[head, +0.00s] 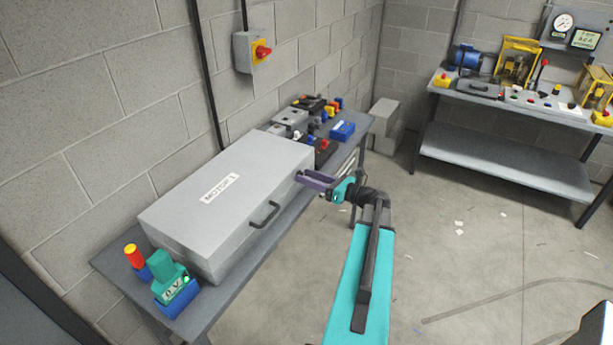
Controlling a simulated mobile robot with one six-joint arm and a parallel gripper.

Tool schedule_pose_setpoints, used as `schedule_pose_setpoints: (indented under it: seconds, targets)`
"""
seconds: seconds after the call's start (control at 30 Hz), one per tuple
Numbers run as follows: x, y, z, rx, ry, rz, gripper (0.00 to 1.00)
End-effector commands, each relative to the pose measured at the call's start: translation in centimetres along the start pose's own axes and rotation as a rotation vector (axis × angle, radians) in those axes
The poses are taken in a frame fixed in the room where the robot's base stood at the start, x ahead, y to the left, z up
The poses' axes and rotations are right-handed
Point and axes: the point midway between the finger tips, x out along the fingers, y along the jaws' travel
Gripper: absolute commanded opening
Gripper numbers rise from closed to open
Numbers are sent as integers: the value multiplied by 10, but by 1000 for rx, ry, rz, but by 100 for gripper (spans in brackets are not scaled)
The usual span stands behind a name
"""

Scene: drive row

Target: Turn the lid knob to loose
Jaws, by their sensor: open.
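The grey box labelled MOTOR 1 (225,175) lies on the bench with its lid shut. A dark handle (265,214) is on its front side. My gripper (300,178) is open at the right end of the box's front side, its purple-grey fingers reaching toward the box. I cannot make out the lid knob; the fingers may hide it. I cannot tell whether the fingers touch the box.
A teal and blue meter (172,283) and a red-orange beacon (135,257) stand at the bench's near end. Small parts and a blue box (342,130) crowd the far end. A red-yellow switch (258,51) is on the wall.

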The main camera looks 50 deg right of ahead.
Motion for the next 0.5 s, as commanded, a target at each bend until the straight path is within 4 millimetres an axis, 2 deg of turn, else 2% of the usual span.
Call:
schedule_pose_setpoints:
  seconds: [0.4, 0.5]
  targets:
    - [5, 0, 0, 0, -1, -1, 41]
    - [5, 0, 0, 0, -1, -1, 26]
